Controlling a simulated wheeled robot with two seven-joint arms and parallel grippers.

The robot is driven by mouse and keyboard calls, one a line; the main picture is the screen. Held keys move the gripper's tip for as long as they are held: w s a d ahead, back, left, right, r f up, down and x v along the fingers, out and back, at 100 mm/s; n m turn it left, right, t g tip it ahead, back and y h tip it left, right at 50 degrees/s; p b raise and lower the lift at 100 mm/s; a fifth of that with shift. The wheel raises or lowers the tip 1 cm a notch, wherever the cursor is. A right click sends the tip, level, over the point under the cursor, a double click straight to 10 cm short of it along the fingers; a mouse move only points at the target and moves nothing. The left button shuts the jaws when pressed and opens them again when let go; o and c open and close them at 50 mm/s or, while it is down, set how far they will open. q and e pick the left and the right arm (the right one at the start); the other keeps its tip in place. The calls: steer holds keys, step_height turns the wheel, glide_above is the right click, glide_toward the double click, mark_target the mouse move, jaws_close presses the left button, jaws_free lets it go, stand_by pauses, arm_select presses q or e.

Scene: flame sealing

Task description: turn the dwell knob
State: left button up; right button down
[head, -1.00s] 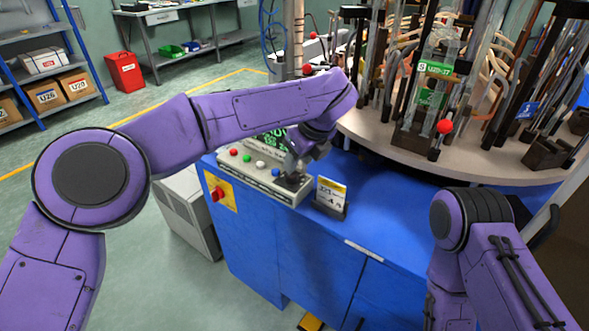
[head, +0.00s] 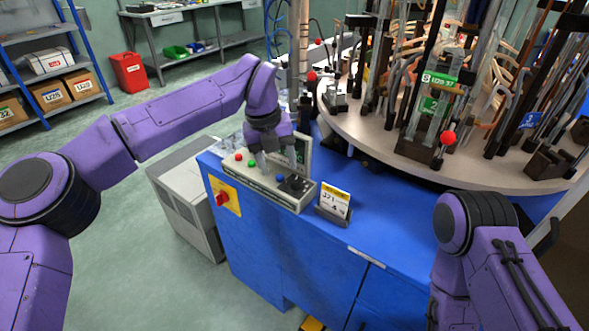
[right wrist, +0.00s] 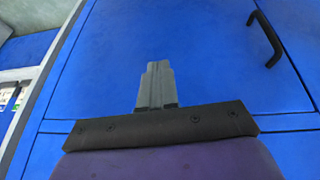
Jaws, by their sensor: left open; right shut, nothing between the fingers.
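The control box (head: 262,186) stands on the blue cabinet, with red, green, white and blue buttons on its sloped face. The dark part at its right end (head: 296,187) appears to be the dwell knob; its pointer and markings are too small to read. My left gripper (head: 292,168) comes down from above, with its grey fingers just above and behind the knob. It is open, and contact with the knob cannot be made out. My right gripper (right wrist: 157,72) is shut and empty before the blue cabinet doors in the right wrist view.
A small yellow-and-white card in a holder (head: 333,203) stands right of the control box. The round turntable (head: 385,140) with glass tubes and clamps lies behind it. A red switch on a yellow plate (head: 222,196) is on the cabinet's left side.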

mark_target(295, 180)
arm_select(q)
steer(key=d+f+m, duration=0.1)
steer(key=f+m, duration=0.1)
steer(key=m, duration=0.2)
steer(key=w+d+f+m+h, duration=0.1)
steer(key=f+m, duration=0.1)
steer(key=m, duration=0.3)
steer(key=d+f+m+t+h, duration=0.1)
steer(key=f+m, duration=0.1)
steer(key=m, duration=0.3)
steer(key=shift+w+d+f+p, duration=0.15)
steer(key=shift+w+d+p, duration=0.05)
steer(key=shift+w+p, duration=0.15)
steer(key=c, duration=1)
